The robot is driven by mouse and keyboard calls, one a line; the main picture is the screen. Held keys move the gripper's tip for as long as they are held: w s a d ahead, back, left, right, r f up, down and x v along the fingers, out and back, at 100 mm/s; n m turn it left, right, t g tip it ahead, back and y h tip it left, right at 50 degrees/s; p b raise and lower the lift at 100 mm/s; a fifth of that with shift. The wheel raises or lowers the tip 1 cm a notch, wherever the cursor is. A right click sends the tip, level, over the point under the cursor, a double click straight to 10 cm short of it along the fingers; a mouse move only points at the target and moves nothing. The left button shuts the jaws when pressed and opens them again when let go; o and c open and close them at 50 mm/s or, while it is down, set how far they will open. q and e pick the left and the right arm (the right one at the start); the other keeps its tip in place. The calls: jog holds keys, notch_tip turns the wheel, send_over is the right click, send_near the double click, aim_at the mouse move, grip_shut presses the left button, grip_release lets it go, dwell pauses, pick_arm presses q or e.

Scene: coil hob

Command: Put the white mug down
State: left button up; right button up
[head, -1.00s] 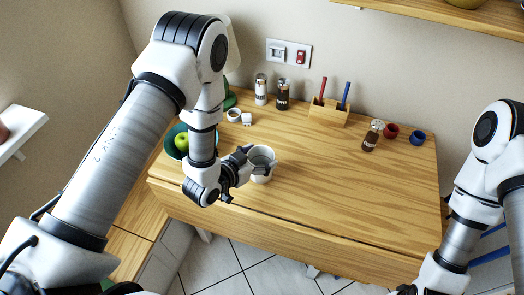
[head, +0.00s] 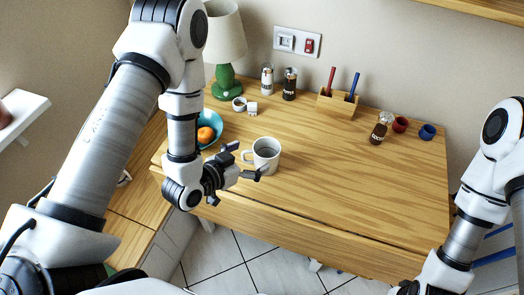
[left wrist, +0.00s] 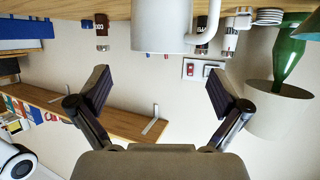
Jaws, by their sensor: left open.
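The white mug (head: 267,152) stands upright on the wooden table (head: 330,190), near its front left part, with its handle to the left. In the left wrist view the mug (left wrist: 163,28) shows at the top, beyond the fingers. My left gripper (head: 248,166) is open and empty, just in front of the mug. In the left wrist view the left gripper's fingers (left wrist: 163,88) are wide apart with nothing between them. My right arm comes in at the right of the head view; its gripper (head: 405,288) is mostly cut off at the bottom edge.
A teal bowl with an orange (head: 206,135) is partly behind my left arm. A green lamp (head: 227,84), shakers (head: 289,84), a pen holder (head: 337,104), a spice jar (head: 381,128) and small cups (head: 427,132) line the back. The table's middle and right are clear.

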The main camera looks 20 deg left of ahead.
pick_arm(q)
jog(key=p+v, duration=0.3)
jog(key=v, duration=0.3)
jog(key=s+a+f+n+g+y, duration=0.2)
jog(key=s+f+g, duration=0.4)
jog(key=s+f, duration=0.1)
jog(key=s+a+f+n+g+y, duration=0.3)
jog(key=s+f+g, duration=0.3)
jog(key=s+f, duration=0.2)
jog(key=shift+s+y, duration=0.3)
jog(key=shift+s, duration=0.6)
